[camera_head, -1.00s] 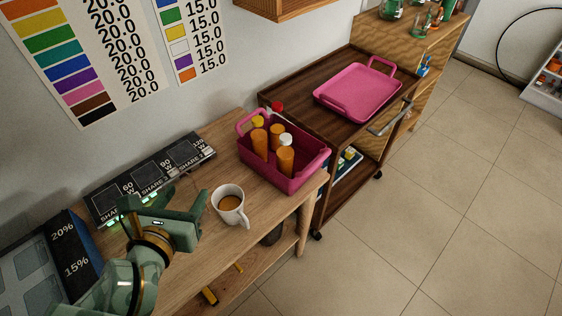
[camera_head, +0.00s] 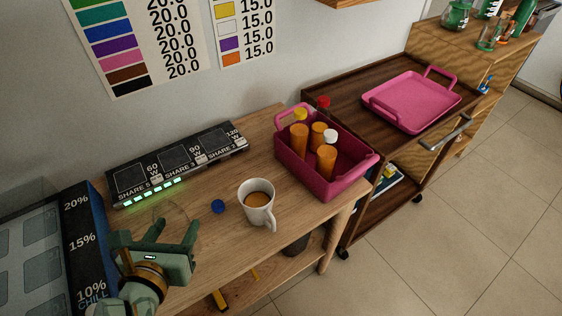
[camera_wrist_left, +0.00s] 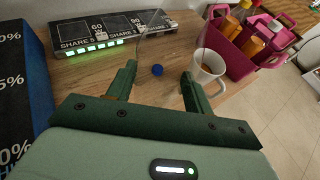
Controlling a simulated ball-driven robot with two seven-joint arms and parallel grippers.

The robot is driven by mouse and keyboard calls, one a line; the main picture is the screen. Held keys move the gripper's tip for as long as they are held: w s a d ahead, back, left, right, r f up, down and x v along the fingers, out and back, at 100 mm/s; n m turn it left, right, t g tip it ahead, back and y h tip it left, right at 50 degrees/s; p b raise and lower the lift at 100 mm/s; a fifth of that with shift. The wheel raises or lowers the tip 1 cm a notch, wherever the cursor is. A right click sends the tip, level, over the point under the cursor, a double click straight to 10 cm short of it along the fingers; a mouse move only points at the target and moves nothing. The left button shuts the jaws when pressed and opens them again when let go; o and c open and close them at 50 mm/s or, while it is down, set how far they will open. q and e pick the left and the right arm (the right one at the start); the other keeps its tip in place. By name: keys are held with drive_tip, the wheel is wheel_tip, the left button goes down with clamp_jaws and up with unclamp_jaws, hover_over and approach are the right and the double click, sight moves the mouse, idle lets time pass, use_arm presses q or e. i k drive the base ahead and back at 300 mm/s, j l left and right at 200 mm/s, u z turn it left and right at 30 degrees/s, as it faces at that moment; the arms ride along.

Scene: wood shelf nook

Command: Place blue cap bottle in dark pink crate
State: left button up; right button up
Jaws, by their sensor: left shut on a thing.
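The blue cap bottle shows mainly as its round blue cap (camera_head: 218,206), left of the white mug; its body is clear and faint, so its outline and tilt are hard to tell. My left gripper (camera_head: 158,232), green, is over the left part of the wooden table, its fingers held apart around the clear body. In the left wrist view the blue cap (camera_wrist_left: 157,70) shows between the two fingertips. The dark pink crate (camera_head: 336,188) stands on the table's right end, holding several orange bottles (camera_head: 326,160), with white and yellow caps showing. My right gripper is not in view.
A white mug (camera_head: 257,204) of brown drink stands between the gripper and the crate. A wooden cart with a pink tray (camera_head: 412,100) stands behind right; a red cap (camera_head: 323,101) shows behind the crate.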

sight(340, 169)
drive_tip(key=i+l+u, duration=0.1)
drive_tip(key=l+u, duration=0.15)
drive_tip(key=u, duration=0.15)
drive_tip(key=i+l+u, duration=0.1)
drive_tip(key=l+u, duration=0.5)
drive_tip(key=u, duration=0.2)
drive_tip(key=l+u, duration=0.45)
drive_tip(key=l, duration=0.35)
drive_tip(key=k+l+u, duration=0.1)
drive_tip(key=l, duration=0.4)
drive_tip(key=l+u, duration=0.1)
drive_tip(key=l, duration=0.35)
drive_tip(key=k+l, duration=0.15)
drive_tip(key=l, duration=0.3)
drive_tip(key=k+l+u, duration=0.15)
drive_tip(key=l, duration=0.35)
drive_tip(key=l+u, duration=0.1)
drive_tip(key=l, duration=0.35)
drive_tip(key=k+l+u, duration=0.1)
drive_tip(key=l, duration=0.3)
drive_tip(key=k+l, duration=0.15)
drive_tip(key=l, duration=0.2)
drive_tip(key=k+l, duration=0.15)
drive_tip(key=l, duration=0.2)
